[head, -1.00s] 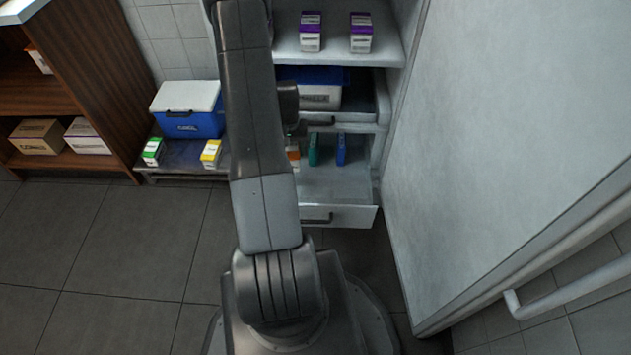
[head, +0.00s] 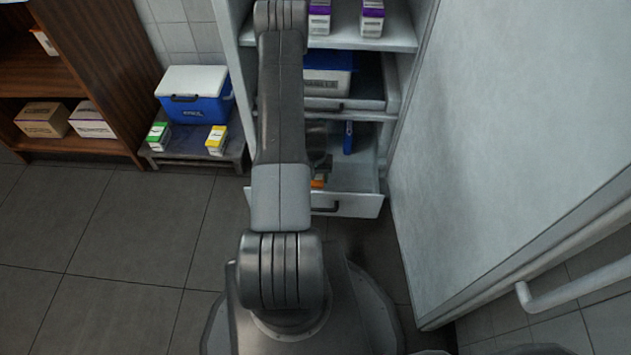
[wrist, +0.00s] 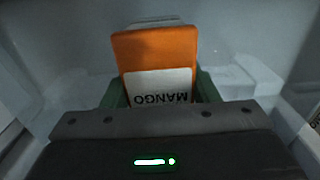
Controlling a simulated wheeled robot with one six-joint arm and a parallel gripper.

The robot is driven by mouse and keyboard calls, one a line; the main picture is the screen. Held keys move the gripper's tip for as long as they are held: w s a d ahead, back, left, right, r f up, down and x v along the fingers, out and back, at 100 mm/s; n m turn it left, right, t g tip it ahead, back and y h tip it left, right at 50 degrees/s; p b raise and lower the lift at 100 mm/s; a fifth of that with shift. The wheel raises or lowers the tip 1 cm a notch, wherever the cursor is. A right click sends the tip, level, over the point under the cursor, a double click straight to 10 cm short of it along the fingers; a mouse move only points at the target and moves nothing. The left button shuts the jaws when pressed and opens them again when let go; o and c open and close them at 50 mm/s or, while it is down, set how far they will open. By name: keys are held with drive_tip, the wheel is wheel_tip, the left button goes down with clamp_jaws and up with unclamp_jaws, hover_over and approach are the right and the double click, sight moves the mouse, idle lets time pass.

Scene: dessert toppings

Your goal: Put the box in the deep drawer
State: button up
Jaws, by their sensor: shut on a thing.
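The box is orange with a white label reading MANGO, upside down in the wrist view (wrist: 155,50). My gripper (wrist: 158,88) is shut on it, with a green finger at each side. In the head view a small orange part of the box (head: 317,183) shows beside my arm, just behind the front of the open lower drawer. The deep drawer (head: 358,205) is pulled out, its pale front and dark handle visible. My gripper (head: 320,168) is over or inside it. My arm hides the drawer's left part. I cannot tell whether the box touches the drawer floor.
A blue item (head: 348,138) stands at the back of the drawer. Above is another compartment with a blue-and-white container (head: 328,80), and a shelf with purple-topped boxes (head: 371,17). A large pale door (head: 500,130) stands at the right. A blue cooler (head: 195,95) is at the left.

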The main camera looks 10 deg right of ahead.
drive_tip(key=shift+f, duration=1.1)
drive_tip(key=shift+f, duration=0.1)
drive_tip(key=shift+f+b, duration=0.15)
drive_tip(key=shift+b, duration=0.25)
drive_tip(key=o, duration=1.2)
wheel_tip(320, 180, up, 12)
drive_tip(key=p, duration=0.3)
drive_tip(key=shift+r+p, duration=0.25)
drive_tip(key=shift+p, duration=0.15)
